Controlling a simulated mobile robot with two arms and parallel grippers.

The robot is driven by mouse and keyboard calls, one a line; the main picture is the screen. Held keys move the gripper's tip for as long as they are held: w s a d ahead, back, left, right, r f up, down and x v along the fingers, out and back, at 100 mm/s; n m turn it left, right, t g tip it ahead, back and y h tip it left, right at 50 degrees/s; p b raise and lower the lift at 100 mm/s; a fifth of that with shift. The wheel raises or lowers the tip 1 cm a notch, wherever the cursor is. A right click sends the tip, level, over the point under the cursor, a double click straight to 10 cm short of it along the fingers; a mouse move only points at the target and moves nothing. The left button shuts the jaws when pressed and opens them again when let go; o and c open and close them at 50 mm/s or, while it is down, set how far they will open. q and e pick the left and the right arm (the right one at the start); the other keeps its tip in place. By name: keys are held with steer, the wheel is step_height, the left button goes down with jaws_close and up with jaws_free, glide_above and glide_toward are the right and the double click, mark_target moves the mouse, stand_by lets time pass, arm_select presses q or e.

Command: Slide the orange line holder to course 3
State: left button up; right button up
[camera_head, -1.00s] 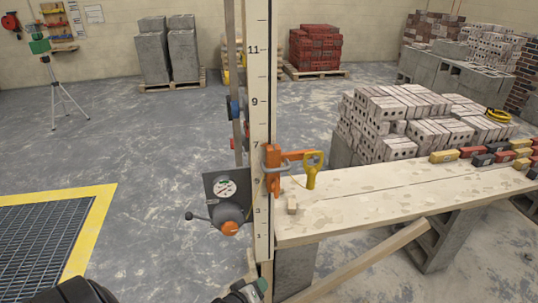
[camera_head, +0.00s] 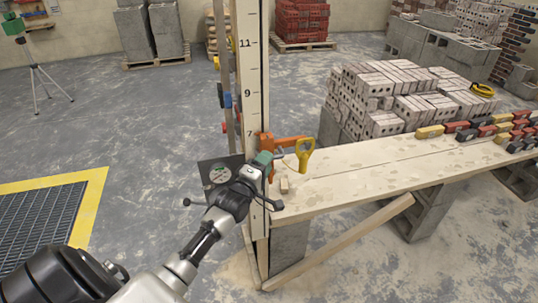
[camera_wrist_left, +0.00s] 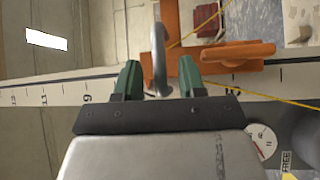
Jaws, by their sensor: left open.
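The orange line holder (camera_head: 290,141) is clamped on the pale upright pole (camera_head: 250,75) with course numbers. It sits just below the 7 mark, and its arm points right. In the left wrist view the orange holder (camera_wrist_left: 236,54) has a grey metal loop handle (camera_wrist_left: 160,60). My left gripper (camera_head: 263,159) is at the holder, in front of the pole, and hides part of it. In the left wrist view my green-tipped fingers (camera_wrist_left: 160,80) are open, one on each side of the loop. Whether they touch it I cannot tell. My right gripper is not in view.
A dial gauge (camera_head: 218,173) on a dark plate is just left of the pole. A plank bench (camera_head: 350,175) with a yellow-handled tool (camera_head: 304,150) and a small wood block (camera_head: 284,186) extends right. Bricks (camera_head: 400,95) are stacked behind. A yellow-edged grate (camera_head: 90,205) lies at left.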

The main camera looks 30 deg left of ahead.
arm_select(q)
steer(key=shift+w+r, duration=0.15)
steer(key=shift+w, duration=1)
jaws_close()
